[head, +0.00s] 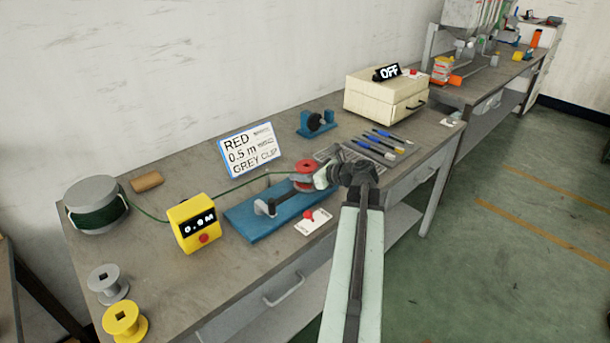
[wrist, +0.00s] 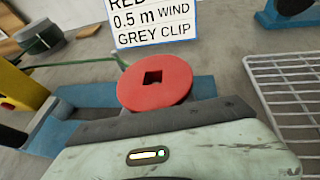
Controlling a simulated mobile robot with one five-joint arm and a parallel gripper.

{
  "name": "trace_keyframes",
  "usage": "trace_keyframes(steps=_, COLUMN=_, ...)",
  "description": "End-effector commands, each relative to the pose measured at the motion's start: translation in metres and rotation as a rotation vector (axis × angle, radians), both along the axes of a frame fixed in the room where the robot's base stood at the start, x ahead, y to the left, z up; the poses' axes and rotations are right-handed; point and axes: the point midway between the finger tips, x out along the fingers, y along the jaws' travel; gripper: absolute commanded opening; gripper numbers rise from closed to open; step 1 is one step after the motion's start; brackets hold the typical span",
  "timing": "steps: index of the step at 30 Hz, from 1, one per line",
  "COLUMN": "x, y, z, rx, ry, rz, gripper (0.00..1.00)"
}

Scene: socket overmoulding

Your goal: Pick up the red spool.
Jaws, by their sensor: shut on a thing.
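The red spool (head: 304,167) is at the right end of the blue winding base (head: 262,208) in the head view. In the wrist view the red spool (wrist: 155,84) shows its round top flange with a square hole, just beyond my gripper's body. My gripper (head: 318,178) reaches it from the right and is shut on it. The fingertips are mostly hidden in both views. I cannot tell whether the spool is seated on the base or lifted off it. A green cord runs from the large drum (head: 97,204) past the yellow counter (head: 194,223) towards the spool.
A grey spool (head: 108,284) and a yellow spool (head: 125,321) stand at the bench's front left. A sign card (head: 249,149) stands behind the base. A wire rack (wrist: 290,85) lies to the right, near several pens (head: 383,139). A cream box (head: 385,96) stands farther back.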

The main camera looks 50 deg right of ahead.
Motion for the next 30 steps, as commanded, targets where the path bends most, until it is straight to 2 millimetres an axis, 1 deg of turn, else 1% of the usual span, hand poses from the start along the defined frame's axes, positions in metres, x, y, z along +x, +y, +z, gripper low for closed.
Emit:
trace_keyframes(steps=4, x=0.0, y=0.0, z=0.007, rx=0.0, ry=0.0, rz=0.0, gripper=0.0)
trace_keyframes(steps=8, x=0.0, y=0.0, z=0.024, rx=0.0, ry=0.0, rz=-0.001, gripper=0.0)
trace_keyframes(steps=15, x=-0.001, y=-0.001, z=0.076, rx=0.0, ry=0.0, rz=-0.001, gripper=0.0)
trace_keyframes(steps=19, x=-0.001, y=-0.001, z=0.097, rx=0.001, ry=0.0, rz=-0.001, gripper=0.0)
trace_keyframes(steps=22, x=-0.001, y=-0.001, z=0.103, rx=0.001, ry=0.0, rz=-0.001, gripper=0.0)
trace_keyframes(steps=30, x=-0.001, y=-0.001, z=0.1, rx=0.0, ry=0.0, rz=-0.002, gripper=0.0)
